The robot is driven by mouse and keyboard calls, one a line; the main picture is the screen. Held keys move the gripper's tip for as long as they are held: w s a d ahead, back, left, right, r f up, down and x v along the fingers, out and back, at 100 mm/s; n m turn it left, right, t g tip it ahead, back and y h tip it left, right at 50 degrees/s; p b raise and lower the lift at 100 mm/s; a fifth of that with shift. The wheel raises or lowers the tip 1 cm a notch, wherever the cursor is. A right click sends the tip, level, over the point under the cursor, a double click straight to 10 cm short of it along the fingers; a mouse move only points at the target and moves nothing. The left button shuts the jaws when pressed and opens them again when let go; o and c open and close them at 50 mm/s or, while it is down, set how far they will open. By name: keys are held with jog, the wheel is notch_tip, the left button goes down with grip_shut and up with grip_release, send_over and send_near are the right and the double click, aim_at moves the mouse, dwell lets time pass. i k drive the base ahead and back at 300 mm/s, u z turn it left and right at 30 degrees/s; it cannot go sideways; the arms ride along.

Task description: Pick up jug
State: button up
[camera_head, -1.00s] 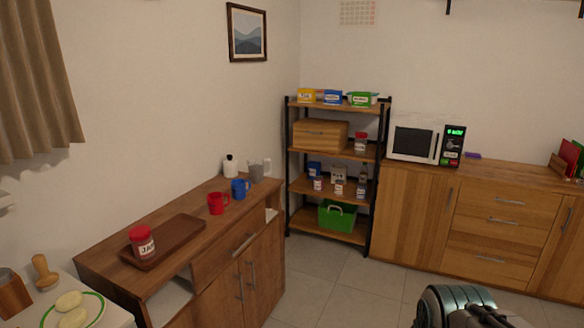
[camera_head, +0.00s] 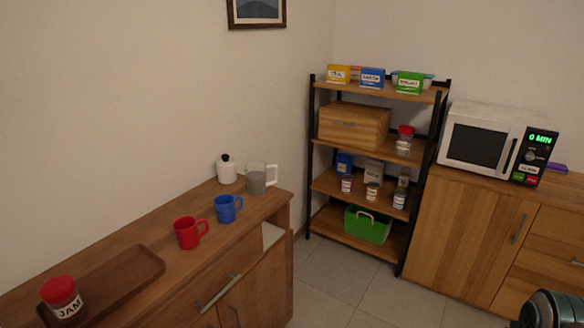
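A grey jug with a pale handle (camera_head: 257,180) stands upright at the far right end of the wooden cabinet top (camera_head: 150,240). Its handle points right. A white pot with a black knob (camera_head: 227,170) stands just left of it, and a blue mug (camera_head: 227,208) stands in front of it. My gripper is not in view. A dark rounded part of my own body shows at the lower right corner, well away from the jug.
A red mug (camera_head: 188,232), a brown tray (camera_head: 135,268) and a jam jar (camera_head: 62,297) are on the same cabinet top. A shelf rack (camera_head: 440,110) and a microwave (camera_head: 481,141) stand to the right. Tiled floor (camera_head: 350,295) is clear between the cabinets.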

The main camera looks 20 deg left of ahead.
aim_at(254, 172)
jog(key=u, duration=0.6)
jog(key=i, duration=0.95)
jog(key=u, duration=1.3)
jog(key=i, duration=0.3)
jog(key=u, duration=0.15)
